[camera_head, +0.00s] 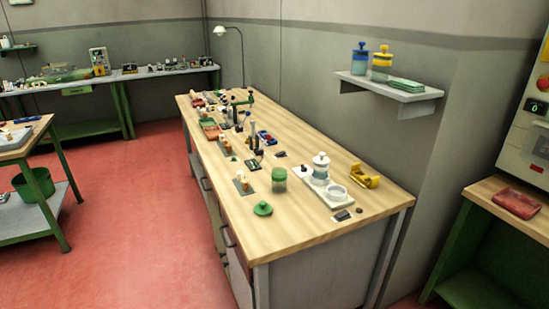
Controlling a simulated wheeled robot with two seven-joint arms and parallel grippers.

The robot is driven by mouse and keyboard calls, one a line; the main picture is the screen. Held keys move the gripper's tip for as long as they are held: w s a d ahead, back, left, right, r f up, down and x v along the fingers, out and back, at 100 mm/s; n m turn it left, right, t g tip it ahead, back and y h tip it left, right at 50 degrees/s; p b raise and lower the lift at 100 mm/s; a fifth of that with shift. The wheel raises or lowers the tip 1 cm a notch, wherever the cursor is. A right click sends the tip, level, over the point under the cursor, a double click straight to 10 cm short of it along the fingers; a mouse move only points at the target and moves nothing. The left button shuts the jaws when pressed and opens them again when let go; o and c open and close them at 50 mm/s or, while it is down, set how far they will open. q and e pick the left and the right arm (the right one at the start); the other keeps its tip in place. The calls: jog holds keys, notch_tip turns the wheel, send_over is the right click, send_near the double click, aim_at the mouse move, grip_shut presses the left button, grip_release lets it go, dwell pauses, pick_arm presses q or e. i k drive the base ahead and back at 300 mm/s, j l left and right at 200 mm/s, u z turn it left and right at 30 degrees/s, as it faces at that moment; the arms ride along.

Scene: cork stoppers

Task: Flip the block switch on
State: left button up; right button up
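I cannot tell which thing is the block switch. A long wooden-topped workbench (300,225) runs from the middle back to the front, with many small items on it. A grey machine (530,130) at the right edge has a green lit display (538,107) and red and yellow parts, and is cut off by the frame. Neither of my grippers is in view.
A green jar (279,180), a green lid (263,209), a white tray (322,197) and a yellow holder (365,176) are on the bench. A wall shelf (390,87) hangs above its right side. The red floor (130,230) to the left is clear.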

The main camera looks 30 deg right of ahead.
aim_at(343, 214)
jog(key=z, duration=1.5)
